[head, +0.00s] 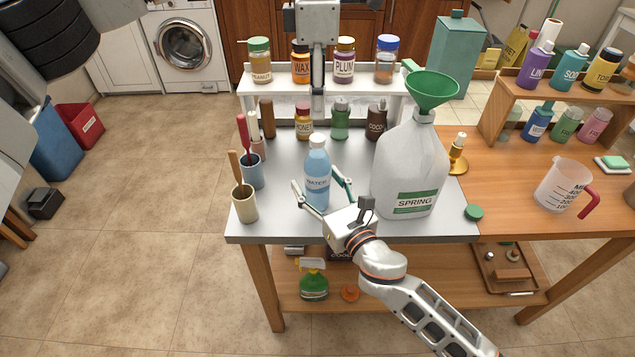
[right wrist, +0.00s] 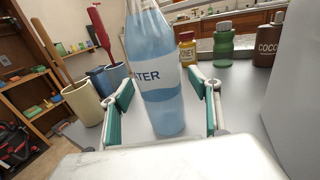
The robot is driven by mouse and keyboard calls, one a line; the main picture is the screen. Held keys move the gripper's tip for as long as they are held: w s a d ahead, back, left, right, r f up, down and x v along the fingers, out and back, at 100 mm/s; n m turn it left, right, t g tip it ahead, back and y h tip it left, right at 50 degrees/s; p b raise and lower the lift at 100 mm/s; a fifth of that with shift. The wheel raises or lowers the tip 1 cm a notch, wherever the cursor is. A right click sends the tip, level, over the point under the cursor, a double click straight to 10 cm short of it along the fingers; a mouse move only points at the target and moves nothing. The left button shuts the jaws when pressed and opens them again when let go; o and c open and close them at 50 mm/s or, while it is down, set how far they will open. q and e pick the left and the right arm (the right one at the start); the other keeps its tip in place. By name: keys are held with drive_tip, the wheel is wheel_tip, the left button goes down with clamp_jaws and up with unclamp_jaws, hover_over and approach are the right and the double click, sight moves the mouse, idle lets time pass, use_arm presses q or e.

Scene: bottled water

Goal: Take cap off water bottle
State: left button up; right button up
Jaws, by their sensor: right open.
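The clear blue water bottle (head: 317,165) stands upright near the middle of the grey tabletop, with its white cap (head: 317,139) on top. My right gripper (head: 316,180) is open, with one finger on each side of the bottle's body. In the right wrist view, the bottle (right wrist: 162,105) stands between the teal fingers with visible gaps, and its cap is out of frame. My left gripper (head: 318,75) points down from the top, beyond the bottle and in front of the shelf. It is seen edge-on, so its opening is hidden.
A large white SPRING jug (head: 412,165) with a green funnel (head: 433,88) stands close right of the bottle. Utensil cups (head: 245,205) stand at the left edge. A white shelf (head: 270,82) with jars is behind.

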sight(318, 137)
drive_tip(key=shift+w, duration=0.1)
clamp_jaws()
use_arm(q)
drive_tip(key=m, duration=0.3)
drive_tip(key=shift+m, duration=0.3)
drive_tip(key=m, duration=1.4)
drive_tip(key=shift+f, duration=4.05)
